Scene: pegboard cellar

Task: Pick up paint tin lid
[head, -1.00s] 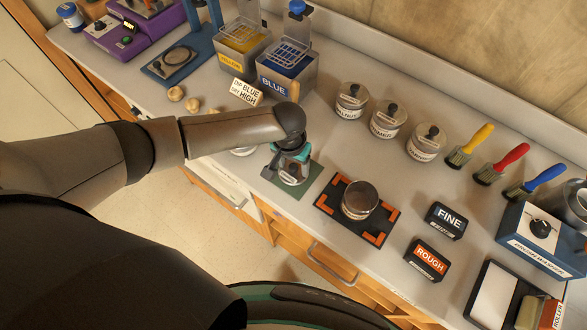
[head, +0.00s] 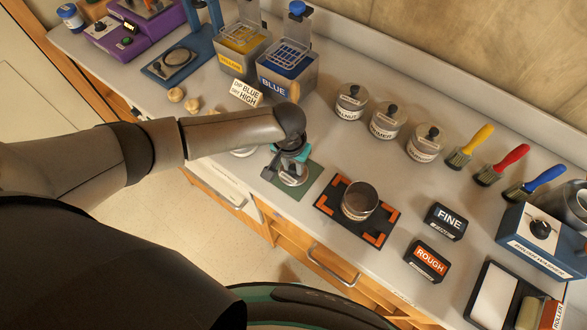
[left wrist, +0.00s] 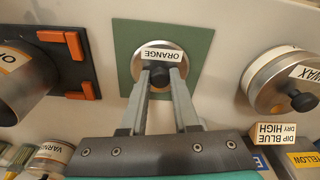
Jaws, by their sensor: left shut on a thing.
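The paint tin lid (left wrist: 139,62) is a round metal disc with a black knob and an ORANGE label. In the left wrist view it is over a green mat (left wrist: 190,35); I cannot tell whether it touches the mat. My left gripper (left wrist: 160,80) is shut on the lid's knob from above. In the head view the left gripper (head: 288,158) partly hides the lid (head: 294,178). An open metal tin (head: 359,201) stands on a black mat with orange corners (head: 325,206), right of the lid. My right gripper is not in view.
Three knobbed tins (head: 387,121) stand behind, beside several brushes (head: 468,147). FINE (head: 446,221) and ROUGH (head: 427,260) blocks lie to the right. Yellow (head: 240,48) and blue (head: 285,75) tanks stand behind the left arm. A WAX tin (left wrist: 285,80) is close beside the green mat.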

